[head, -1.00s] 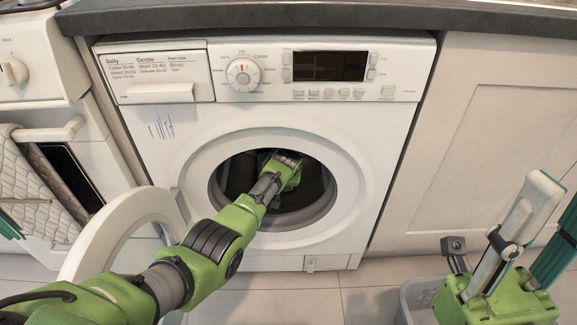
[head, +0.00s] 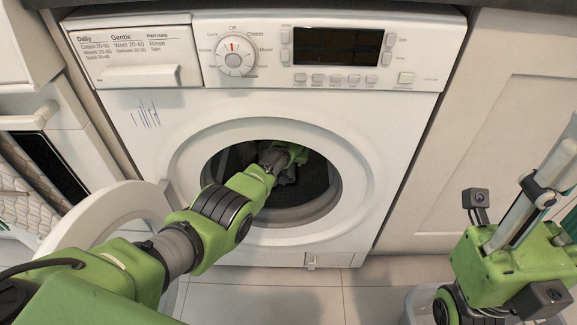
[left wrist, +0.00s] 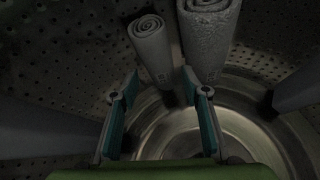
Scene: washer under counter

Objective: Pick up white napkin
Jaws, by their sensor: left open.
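Two rolled cloths lie in the dark washer drum in the left wrist view. One roll (left wrist: 152,48) is at the upper middle with its spiral end showing. A slightly paler, fluffier roll (left wrist: 210,38) is to its right. Both look grey in the dim light, so I cannot tell which is the white napkin. My left gripper (left wrist: 158,85) is open and empty, with its teal fingers pointing toward the rolls. The left roll shows between and beyond the fingertips. In the head view the left arm reaches through the washer opening, and its fingers are hidden.
The round washer door (head: 85,222) stands open at the left, behind my left arm.

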